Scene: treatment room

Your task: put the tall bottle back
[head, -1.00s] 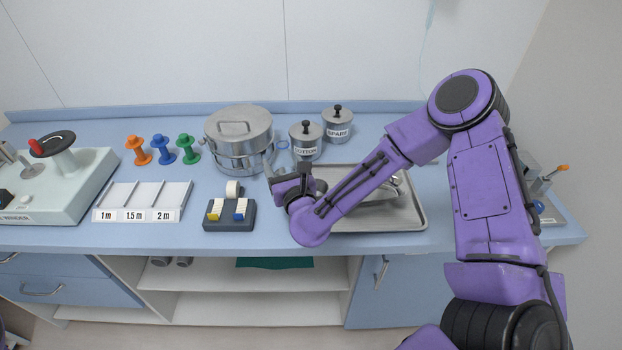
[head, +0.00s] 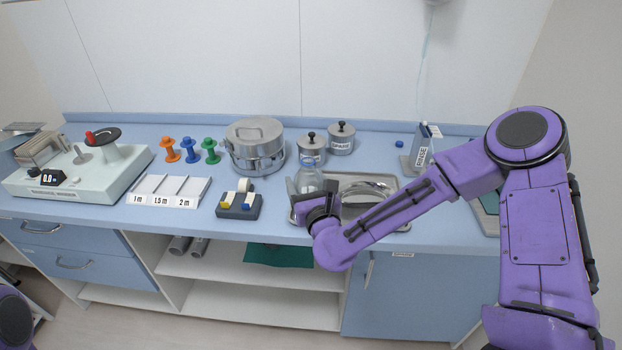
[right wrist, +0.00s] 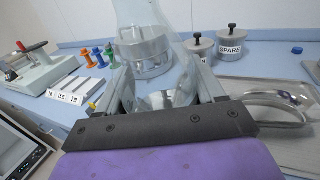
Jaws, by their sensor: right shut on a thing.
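A clear, see-through bottle (head: 310,179) stands about upright in my right gripper (head: 318,201), by the left end of the metal tray (head: 403,228). The gripper is shut on it. In the right wrist view, the clear bottle (right wrist: 150,42) rises between the two fingers of the gripper (right wrist: 166,88). Its lower part is partly hidden by the gripper. A stand labelled RINSE (head: 422,155) is at the back right of the counter, partly behind my right arm. My left gripper is out of view.
The tray holds a curved metal dish (head: 366,188). Lidded canisters, COTTON (head: 312,149) and SPARE (head: 341,139), and a steel drum (head: 255,147) stand behind the bottle. A tape dispenser (head: 239,206) is left of it. A small blue cap (head: 399,144) lies near the stand.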

